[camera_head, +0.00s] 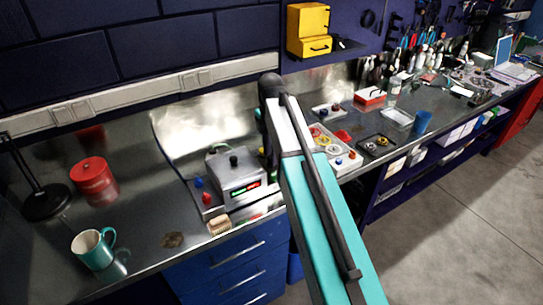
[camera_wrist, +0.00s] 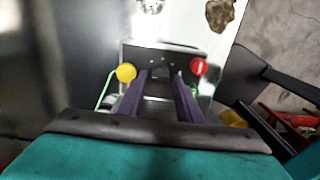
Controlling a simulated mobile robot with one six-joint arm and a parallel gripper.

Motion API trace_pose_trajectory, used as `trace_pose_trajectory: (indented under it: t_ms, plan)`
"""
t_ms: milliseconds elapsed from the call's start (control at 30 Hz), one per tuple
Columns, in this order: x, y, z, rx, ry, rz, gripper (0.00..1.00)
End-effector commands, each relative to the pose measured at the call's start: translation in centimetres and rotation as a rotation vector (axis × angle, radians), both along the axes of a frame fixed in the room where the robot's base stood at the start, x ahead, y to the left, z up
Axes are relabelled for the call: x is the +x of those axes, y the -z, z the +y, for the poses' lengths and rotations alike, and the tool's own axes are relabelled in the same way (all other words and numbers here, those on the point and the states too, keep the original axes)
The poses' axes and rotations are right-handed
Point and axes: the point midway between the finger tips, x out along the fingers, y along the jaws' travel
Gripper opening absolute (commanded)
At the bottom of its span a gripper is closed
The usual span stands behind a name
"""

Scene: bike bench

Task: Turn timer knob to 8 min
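A grey metal box (camera_head: 236,178) stands on the steel bench in the head view, with a black knob (camera_head: 233,160) on top and small lit green and red displays (camera_head: 246,189) on its front. Which part is the timer knob, I cannot tell. My gripper (camera_wrist: 162,74) shows in the wrist view as two dark fingers set apart, with nothing visible held between them. In the head view my arm hides most of my gripper, close to the box's right side.
A blue knob (camera_head: 198,182) and a red knob (camera_head: 207,198) sit left of the box. A brush (camera_head: 219,226) lies in front. A red canister (camera_head: 94,179), a teal mug (camera_head: 93,248) and a lamp base (camera_head: 46,202) stand at left. Trays with parts (camera_head: 377,145) lie right of my arm.

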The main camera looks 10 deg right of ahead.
Motion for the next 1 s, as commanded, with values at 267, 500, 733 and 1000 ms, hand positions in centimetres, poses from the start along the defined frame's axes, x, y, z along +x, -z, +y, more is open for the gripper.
trace_pose_trajectory:
  t_ms: [267, 500, 733, 1000]
  plan:
    - [0.0, 2.0, 0.1, 0.000, -0.001, 0.001, 0.32]
    - [0.0, 2.5, 0.1, 0.000, -0.001, 0.001, 0.32]
    - [0.0, 2.5, 0.1, 0.000, -0.002, 0.000, 0.27]
    - [0.0, 2.4, -0.1, -0.001, -0.001, -0.001, 0.02]
